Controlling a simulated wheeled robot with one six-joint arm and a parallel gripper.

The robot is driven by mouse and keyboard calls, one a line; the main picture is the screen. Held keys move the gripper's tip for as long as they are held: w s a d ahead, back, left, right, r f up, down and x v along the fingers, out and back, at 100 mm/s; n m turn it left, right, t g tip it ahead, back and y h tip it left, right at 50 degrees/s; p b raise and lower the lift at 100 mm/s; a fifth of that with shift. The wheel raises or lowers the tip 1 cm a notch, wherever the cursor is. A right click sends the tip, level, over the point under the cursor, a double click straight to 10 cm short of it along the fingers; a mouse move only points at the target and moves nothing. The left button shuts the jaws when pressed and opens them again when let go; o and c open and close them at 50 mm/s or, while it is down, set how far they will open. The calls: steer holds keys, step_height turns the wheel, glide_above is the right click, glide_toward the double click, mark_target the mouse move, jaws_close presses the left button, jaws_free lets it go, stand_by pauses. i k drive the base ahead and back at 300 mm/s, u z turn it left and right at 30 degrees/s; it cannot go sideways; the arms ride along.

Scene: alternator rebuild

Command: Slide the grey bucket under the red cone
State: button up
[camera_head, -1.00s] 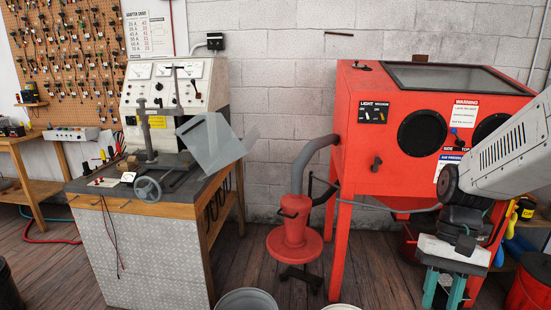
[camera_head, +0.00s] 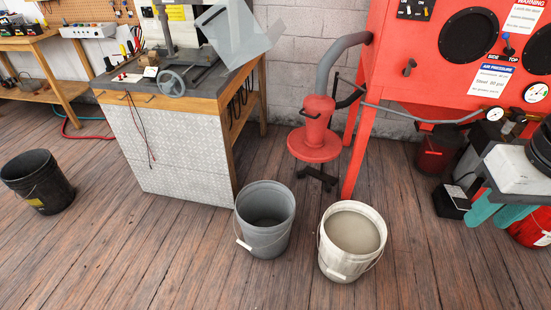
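The grey bucket (camera_head: 262,243) stands upright on the plank floor, in front of the bench's right corner. It looks empty, and its bail handle hangs at the left. A red cone-shaped body (camera_head: 318,124) with a wide round flange sits behind it on a dark stand, fed by a grey hose. The bucket is in front and to the left of this cone, not beneath it. My gripper (camera_head: 498,217) is at the right edge, with teal fingers apart and nothing seen between them. It is well to the right of the bucket.
A white bucket (camera_head: 335,262) with pale contents stands close to the right of the grey one. A black bucket (camera_head: 40,195) is at far left. The bench (camera_head: 165,150) and red cabinet leg (camera_head: 360,150) flank the cone. The front floor is clear.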

mark_target(265, 209)
steer(key=u, duration=1.25)
steer(key=i, duration=1.2)
steer(key=u, duration=0.15)
